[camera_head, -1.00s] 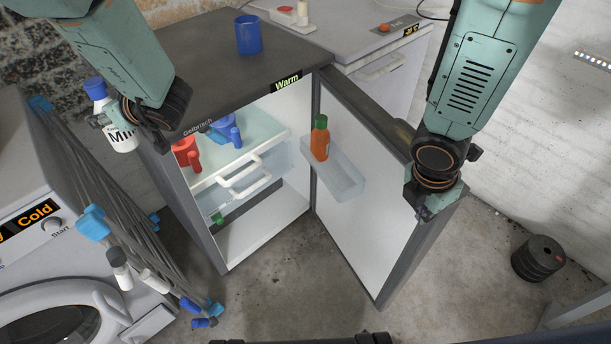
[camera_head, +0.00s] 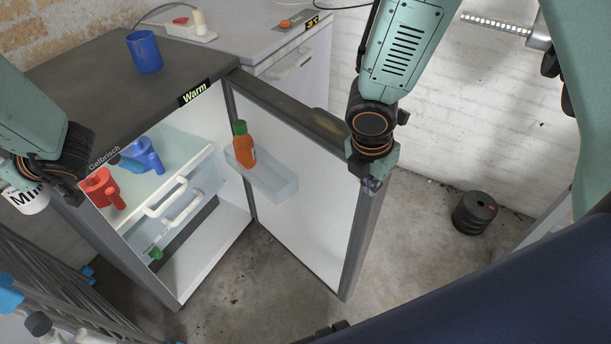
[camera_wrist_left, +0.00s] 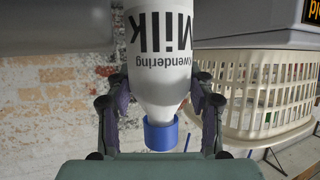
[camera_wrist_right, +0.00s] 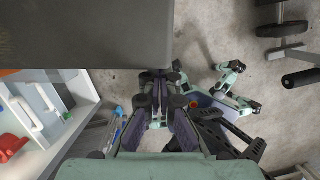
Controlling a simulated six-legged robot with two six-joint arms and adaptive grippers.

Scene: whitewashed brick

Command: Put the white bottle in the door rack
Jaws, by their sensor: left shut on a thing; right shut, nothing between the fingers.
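The white milk bottle (camera_wrist_left: 160,55) with a blue cap is held between the fingers of my left gripper (camera_wrist_left: 160,115) in the left wrist view. In the head view, part of the bottle (camera_head: 28,200) shows at the left edge beneath my left gripper (camera_head: 50,185), left of the fridge. The door rack (camera_head: 262,178) is a clear bin on the inside of the open fridge door (camera_head: 310,170). An orange bottle with a green cap (camera_head: 243,147) stands at its left end. My right gripper (camera_head: 372,182) is shut and empty at the door's outer top corner.
A blue cup (camera_head: 145,52) stands on the fridge top (camera_head: 85,75). A drying rack (camera_head: 40,280) stands at lower left; black weights (camera_head: 474,213) lie on the floor at right.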

